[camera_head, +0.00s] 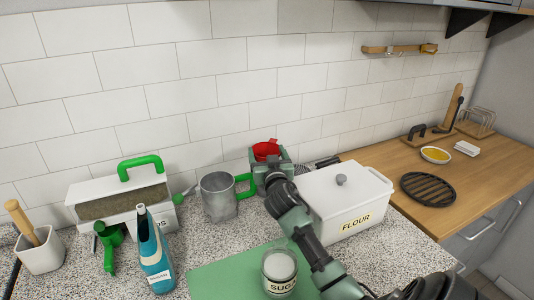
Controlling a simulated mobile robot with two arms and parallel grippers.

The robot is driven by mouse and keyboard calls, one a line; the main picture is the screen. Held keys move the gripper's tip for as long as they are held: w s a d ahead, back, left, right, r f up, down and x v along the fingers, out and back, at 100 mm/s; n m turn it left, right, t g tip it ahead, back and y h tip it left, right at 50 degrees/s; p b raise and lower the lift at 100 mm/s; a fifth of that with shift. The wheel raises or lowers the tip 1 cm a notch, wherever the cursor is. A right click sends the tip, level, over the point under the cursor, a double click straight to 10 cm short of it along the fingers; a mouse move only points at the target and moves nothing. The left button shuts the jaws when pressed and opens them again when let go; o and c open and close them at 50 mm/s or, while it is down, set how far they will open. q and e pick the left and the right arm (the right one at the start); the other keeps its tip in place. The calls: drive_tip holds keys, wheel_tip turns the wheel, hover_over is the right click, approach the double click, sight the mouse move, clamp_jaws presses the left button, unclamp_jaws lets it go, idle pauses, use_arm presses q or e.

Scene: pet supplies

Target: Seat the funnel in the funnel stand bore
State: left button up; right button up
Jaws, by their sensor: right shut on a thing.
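A red funnel (265,151) shows near the back wall, at the top of my right gripper (269,161). My right gripper is shut on the funnel; its grey-green body and dark wrist cover the funnel's lower part. My right arm comes in from the lower right and passes in front of the white flour box. I cannot make out the funnel stand or its bore; it may be hidden behind the gripper. I cannot tell whether the funnel touches anything below it. My left gripper is not in view.
A metal cup (217,197) with a green handle stands just left of the gripper. The flour box (345,207) stands close on the right. A sugar jar (279,272) stands on a green mat (218,272) in front. A blue bottle (154,255) stands at left.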

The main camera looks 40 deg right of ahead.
drive_tip(key=shift+w+a+f+b, duration=0.1)
drive_tip(key=shift+w+f+b, duration=0.15)
drive_tip(key=shift+f, duration=0.45)
drive_tip(key=shift+s+f, duration=0.1)
drive_tip(key=shift+s+f+b, duration=0.1)
drive_tip(key=shift+f+b, duration=0.2)
drive_tip(key=shift+b, duration=0.1)
